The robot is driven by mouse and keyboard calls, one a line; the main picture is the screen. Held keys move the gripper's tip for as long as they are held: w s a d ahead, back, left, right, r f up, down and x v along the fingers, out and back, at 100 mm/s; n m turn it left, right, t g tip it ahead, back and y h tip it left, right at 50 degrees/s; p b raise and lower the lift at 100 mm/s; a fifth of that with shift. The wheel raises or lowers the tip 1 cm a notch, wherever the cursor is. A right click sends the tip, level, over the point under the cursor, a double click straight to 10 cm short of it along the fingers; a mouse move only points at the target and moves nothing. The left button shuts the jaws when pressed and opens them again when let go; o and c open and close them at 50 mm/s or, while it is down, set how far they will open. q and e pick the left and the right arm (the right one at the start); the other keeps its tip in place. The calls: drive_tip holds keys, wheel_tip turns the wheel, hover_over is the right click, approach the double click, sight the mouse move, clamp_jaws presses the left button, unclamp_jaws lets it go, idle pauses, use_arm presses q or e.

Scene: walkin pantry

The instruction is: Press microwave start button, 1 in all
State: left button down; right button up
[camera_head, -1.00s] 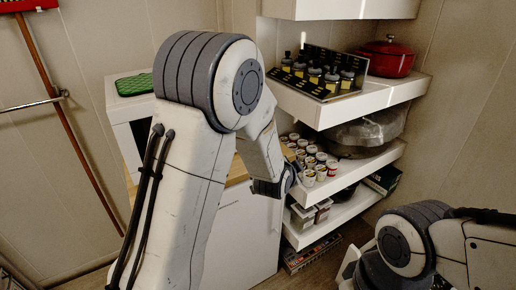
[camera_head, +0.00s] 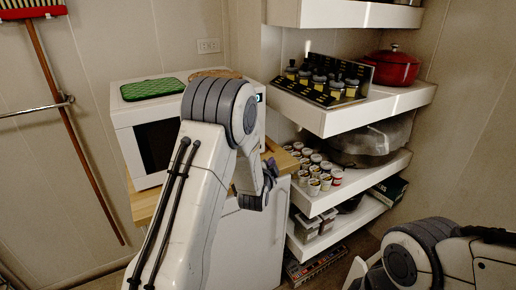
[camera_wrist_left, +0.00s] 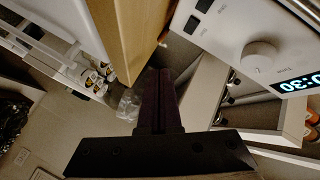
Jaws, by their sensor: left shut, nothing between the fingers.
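The white microwave (camera_head: 128,117) stands on a wooden counter at the left in the head view, largely behind my left arm. In the left wrist view its control panel (camera_wrist_left: 228,28) fills the upper right, with a round knob (camera_wrist_left: 259,57), a lit display (camera_wrist_left: 300,84) and two small buttons, one near the top edge (camera_wrist_left: 204,5) and one below it (camera_wrist_left: 192,24). I cannot read which is start. My left gripper (camera_head: 270,168) is shut and empty in front of the counter edge. Its fingers (camera_wrist_left: 160,82) point past the panel, apart from the buttons.
A green mat (camera_head: 152,89) lies on the microwave. White shelves (camera_head: 345,110) at the right hold bottles, small jars and a red pot (camera_head: 393,68). The wooden counter edge (camera_wrist_left: 128,35) lies close to the fingers. My right arm is at the lower right.

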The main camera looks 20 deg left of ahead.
use_arm(q)
drive_tip(key=w+a, duration=0.1)
drive_tip(key=a, duration=0.1)
drive_tip(key=w+a, duration=0.2)
drive_tip(key=shift+w+a, duration=0.45)
drive_tip(key=shift+a, duration=0.1)
idle(1.7)
drive_tip(key=shift+w+a, duration=0.25)
drive_tip(key=shift+a, duration=0.1)
